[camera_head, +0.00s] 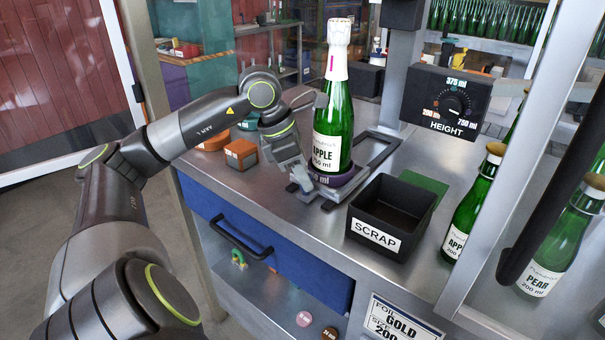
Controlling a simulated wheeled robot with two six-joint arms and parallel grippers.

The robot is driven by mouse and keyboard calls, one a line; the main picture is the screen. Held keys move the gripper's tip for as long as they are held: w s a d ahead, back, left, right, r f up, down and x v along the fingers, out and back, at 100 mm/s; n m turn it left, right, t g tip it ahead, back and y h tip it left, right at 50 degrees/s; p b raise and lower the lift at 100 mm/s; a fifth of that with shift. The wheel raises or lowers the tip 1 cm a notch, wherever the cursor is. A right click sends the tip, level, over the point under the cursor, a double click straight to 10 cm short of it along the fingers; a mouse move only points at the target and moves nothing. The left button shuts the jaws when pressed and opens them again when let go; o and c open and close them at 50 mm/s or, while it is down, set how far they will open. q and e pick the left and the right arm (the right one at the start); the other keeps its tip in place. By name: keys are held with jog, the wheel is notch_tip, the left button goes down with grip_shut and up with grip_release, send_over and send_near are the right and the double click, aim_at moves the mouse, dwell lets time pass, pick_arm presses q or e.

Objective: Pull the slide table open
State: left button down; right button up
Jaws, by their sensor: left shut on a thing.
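The slide table (332,193) is a low grey metal carriage on the steel worktop. It bears a purple ring-shaped seat (345,179) in which a green bottle labelled APPLE (333,125) stands upright with a white foil top. A dark rail frame (381,150) extends behind it to the right. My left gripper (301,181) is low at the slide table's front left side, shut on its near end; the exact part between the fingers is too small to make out. My right gripper is out of view.
A black SCRAP bin (388,212) stands close right of the slide table. Orange and green boxes (241,154) are to the left. A blue drawer (270,250) with a black handle is below the worktop.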

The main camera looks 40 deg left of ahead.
pick_arm(q)
jog(key=c, duration=1.2)
grip_release()
jog(key=shift+o, duration=0.2)
jog(key=b+v, duration=0.1)
jog(key=v, duration=1.6)
jog(key=shift+r, duration=0.15)
jog(key=shift+s, duration=0.1)
